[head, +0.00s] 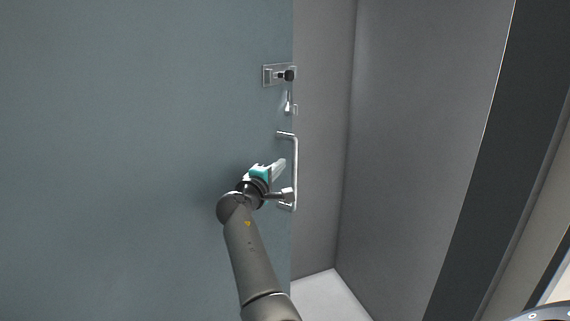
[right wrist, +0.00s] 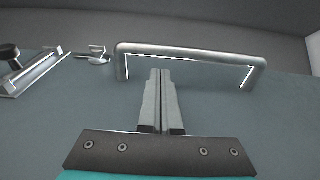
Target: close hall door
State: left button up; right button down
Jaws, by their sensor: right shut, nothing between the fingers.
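The hall door (head: 130,140) is a blue-grey panel filling the left of the head view, with its free edge near the middle. It stands open, with a gap to its right. A silver bar handle (head: 296,160) is mounted upright near that edge; it also shows in the right wrist view (right wrist: 190,53). My right gripper (head: 281,166) is beside the handle, on its left in the head view. In the right wrist view its fingers (right wrist: 161,75) are together and empty, with the tips close to the bar. Contact with the bar cannot be told. My left gripper is not in view.
A latch plate with a dark knob (head: 280,75) and a small silver fitting (head: 289,105) sit above the handle. Grey walls (head: 420,120) and a dark upright frame (head: 500,170) stand to the right. Pale floor (head: 330,296) shows in the gap.

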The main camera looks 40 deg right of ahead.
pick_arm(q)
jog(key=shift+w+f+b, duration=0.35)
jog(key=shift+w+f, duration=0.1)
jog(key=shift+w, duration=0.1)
pick_arm(e)
jog(key=x, duration=0.4)
jog(key=shift+w+d, duration=0.15)
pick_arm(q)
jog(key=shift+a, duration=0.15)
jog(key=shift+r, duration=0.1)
